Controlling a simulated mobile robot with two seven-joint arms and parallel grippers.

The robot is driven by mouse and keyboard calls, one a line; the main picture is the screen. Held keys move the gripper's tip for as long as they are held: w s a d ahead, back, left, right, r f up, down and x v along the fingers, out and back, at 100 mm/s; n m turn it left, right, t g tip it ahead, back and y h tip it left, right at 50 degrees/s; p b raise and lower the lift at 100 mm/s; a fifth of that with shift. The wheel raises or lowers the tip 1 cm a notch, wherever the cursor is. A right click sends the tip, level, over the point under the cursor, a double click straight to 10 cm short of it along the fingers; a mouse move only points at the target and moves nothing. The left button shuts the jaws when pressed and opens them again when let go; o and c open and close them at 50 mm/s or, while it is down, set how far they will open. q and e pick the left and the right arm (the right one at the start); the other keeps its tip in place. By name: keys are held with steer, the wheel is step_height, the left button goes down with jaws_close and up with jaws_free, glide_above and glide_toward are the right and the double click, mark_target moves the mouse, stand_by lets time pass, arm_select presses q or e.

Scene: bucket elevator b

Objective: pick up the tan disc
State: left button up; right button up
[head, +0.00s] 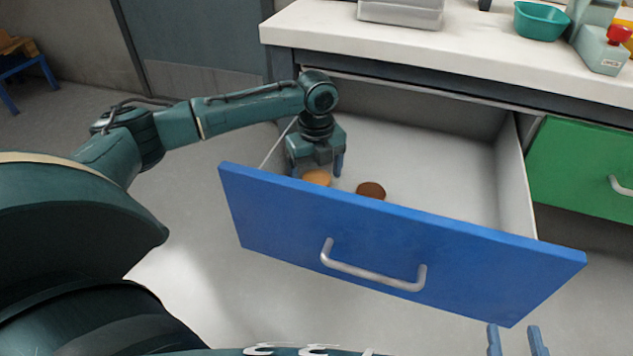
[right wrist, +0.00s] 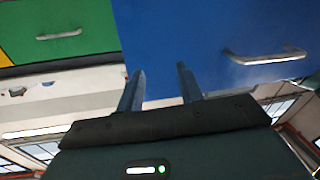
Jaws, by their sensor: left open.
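The tan disc (head: 317,177) lies in the open blue-fronted drawer (head: 400,240), near its left front corner, partly hidden by the drawer front. My left gripper (head: 315,170) points down into the drawer right at the tan disc, its blue fingers apart, one on either side of the disc as seen from the head. I cannot tell whether the fingers touch it. My right gripper (head: 517,340) is at the lower right, outside the drawer, with its fingers apart and nothing between them. It also shows open in the right wrist view (right wrist: 158,85).
A dark brown disc (head: 371,190) lies in the drawer just right of the tan one. The rest of the drawer floor is clear. A green drawer (head: 585,170) is at the right.

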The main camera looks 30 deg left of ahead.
arm_select(q)
steer(key=shift+c, duration=0.3)
steer(key=c, duration=1)
